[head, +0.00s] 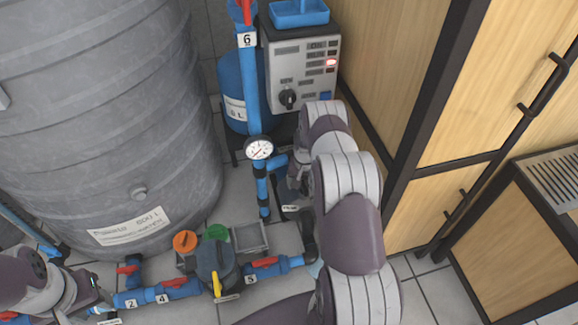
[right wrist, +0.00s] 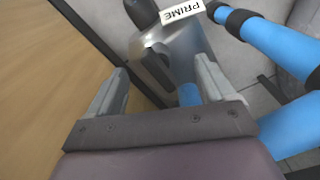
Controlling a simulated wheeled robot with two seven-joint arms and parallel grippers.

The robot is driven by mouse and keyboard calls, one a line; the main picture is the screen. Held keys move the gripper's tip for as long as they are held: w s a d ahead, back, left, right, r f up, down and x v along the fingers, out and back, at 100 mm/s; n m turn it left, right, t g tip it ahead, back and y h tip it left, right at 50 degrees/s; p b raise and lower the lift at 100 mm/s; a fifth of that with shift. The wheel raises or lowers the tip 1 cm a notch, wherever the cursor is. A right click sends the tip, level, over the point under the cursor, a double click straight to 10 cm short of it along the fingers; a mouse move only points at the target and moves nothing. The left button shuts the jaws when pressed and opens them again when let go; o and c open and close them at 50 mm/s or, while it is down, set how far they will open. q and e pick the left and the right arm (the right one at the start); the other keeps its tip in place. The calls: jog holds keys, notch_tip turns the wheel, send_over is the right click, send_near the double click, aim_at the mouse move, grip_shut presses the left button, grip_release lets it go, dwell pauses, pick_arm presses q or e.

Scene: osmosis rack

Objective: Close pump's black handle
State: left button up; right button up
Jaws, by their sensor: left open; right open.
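In the right wrist view, the black handle (right wrist: 158,68) sits on a grey metal block beside a white PRIME label (right wrist: 182,11). My right gripper (right wrist: 162,76) is open. Its two fingers are on either side of the handle in the picture, with space between each finger and the handle. I cannot tell how far the fingertips reach along it. In the head view my right arm covers this spot, so the handle is hidden there. My left gripper (head: 92,298) is open at the lower left, near the blue pipe with red valves.
A grey tank (head: 110,110) fills the left. A control box (head: 304,75) with a black knob (head: 287,97) stands behind my right arm. A gauge (head: 259,148) and blue pipes (head: 249,80) stand close by. Wooden cabinets (head: 470,90) bound the right side.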

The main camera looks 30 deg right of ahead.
aim_at(304, 187)
jog(key=n, duration=0.3)
jog(key=n+b, duration=0.1)
jog(key=n, duration=0.1)
jog(key=shift+f, duration=0.25)
jog(key=n+b, duration=0.2)
jog(key=n, duration=0.2)
jog(key=shift+f+n, duration=0.1)
jog(key=shift+n, duration=0.8)
jog(key=r+p, duration=0.1)
jog(key=r, duration=0.2)
jog(key=r+p, duration=0.2)
jog(key=r, duration=0.1)
jog(key=r+p, duration=0.1)
jog(key=r, duration=0.2)
jog(key=shift+s+a+r+p, duration=0.1)
jog(key=shift+s+a+p, duration=0.15)
jog(key=shift+p, duration=0.1)
jog(key=s+a+r+m+p, duration=0.2)
jog(key=s+a+r+p, duration=0.2)
jog(key=r, duration=0.6)
jog(key=s+a+r+m+p, duration=0.1)
jog(key=s+a+r+p, duration=0.3)
jog(key=a+r, duration=0.4)
jog(key=shift+s+r+m+g+p, duration=0.3)
jog(key=shift+s+r+m+g, duration=0.1)
jog(key=shift+s+r, duration=0.5)
jog(key=shift+w, duration=0.1)
